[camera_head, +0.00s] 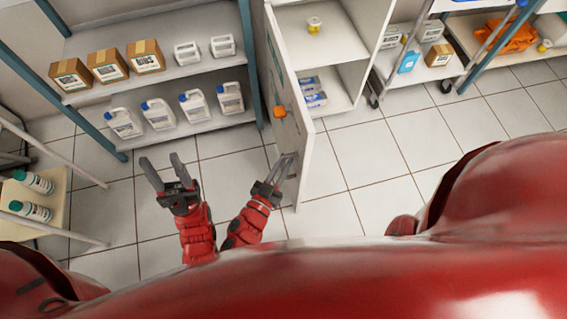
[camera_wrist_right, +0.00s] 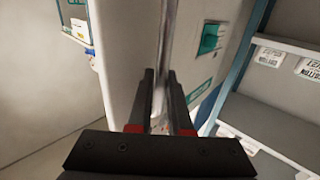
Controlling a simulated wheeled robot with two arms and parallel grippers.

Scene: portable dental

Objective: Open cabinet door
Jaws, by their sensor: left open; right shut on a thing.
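The white cabinet (camera_head: 348,70) stands at the top middle of the head view, with its shelves showing. Its door (camera_head: 310,150) stands wide open, swung out toward me. My right gripper (camera_head: 285,167) is at the outer face of the door, near its free edge. In the right wrist view its fingers (camera_wrist_right: 162,95) are shut on a thin upright metal door handle (camera_wrist_right: 168,45). The fingers hide the gripped part. My left gripper (camera_head: 165,172) is open and empty, left of the right one, above the floor and apart from the door.
A shelf rack (camera_head: 150,75) with boxes and white jugs (camera_head: 195,107) stands left of the door. A trolley with bottles (camera_head: 30,211) is at the far left. Tiled floor (camera_head: 385,165) is clear right of the door.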

